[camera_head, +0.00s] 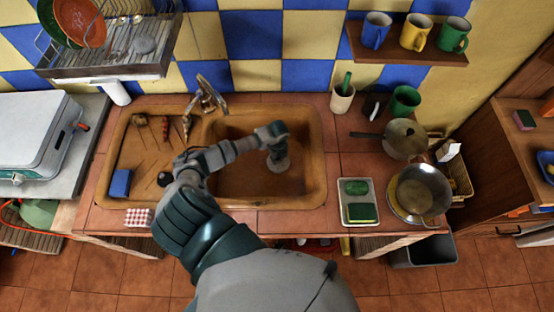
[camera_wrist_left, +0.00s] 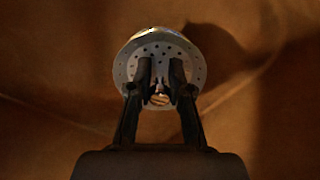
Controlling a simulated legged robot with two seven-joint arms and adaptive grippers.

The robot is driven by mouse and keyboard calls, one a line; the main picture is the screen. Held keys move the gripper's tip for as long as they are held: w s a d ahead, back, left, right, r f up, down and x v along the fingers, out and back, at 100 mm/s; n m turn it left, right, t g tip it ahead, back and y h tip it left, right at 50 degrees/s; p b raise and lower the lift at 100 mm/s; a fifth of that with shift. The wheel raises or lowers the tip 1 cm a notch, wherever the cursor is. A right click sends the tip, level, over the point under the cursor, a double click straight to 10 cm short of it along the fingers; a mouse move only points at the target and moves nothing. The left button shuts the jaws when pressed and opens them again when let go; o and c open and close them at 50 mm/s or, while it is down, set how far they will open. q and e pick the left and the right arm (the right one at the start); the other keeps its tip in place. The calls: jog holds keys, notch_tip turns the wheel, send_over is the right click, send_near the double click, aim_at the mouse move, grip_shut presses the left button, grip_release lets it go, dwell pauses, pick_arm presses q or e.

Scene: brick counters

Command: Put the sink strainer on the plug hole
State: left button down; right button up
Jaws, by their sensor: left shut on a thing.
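The sink strainer (camera_head: 279,164) is a round, perforated grey metal piece over the brown sink basin (camera_head: 250,190). My left gripper (camera_head: 276,150) reaches in over the right basin and is shut on the strainer. In the left wrist view the strainer (camera_wrist_left: 160,50) faces the camera, with both dark fingers (camera_wrist_left: 161,85) closed at its middle. A shadow lies on the basin surface to its right there. I cannot tell how high the strainer is above the floor. The plug hole does not show; the strainer and gripper may hide it. My right gripper is not in view.
The faucet (camera_head: 208,95) stands behind the basin. The left drainboard holds brushes and a blue sponge (camera_head: 120,183). To the right are a tray with sponges (camera_head: 345,213), a pot (camera_head: 404,140) and a pan (camera_head: 424,190). The right basin is otherwise clear.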

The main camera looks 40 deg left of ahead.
pick_arm(q)
jog(key=shift+f, duration=0.65)
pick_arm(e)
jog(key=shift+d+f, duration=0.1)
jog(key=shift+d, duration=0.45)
pick_arm(q)
jog(key=c, duration=1.1)
grip_release()
jog(key=shift+a+f, duration=0.1)
jog(key=shift+a, duration=0.05)
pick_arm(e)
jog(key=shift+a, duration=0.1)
pick_arm(q)
jog(key=shift+r, duration=0.2)
jog(key=r, duration=1.1)
jog(key=shift+d+r, duration=0.25)
jog(key=shift+r, duration=0.15)
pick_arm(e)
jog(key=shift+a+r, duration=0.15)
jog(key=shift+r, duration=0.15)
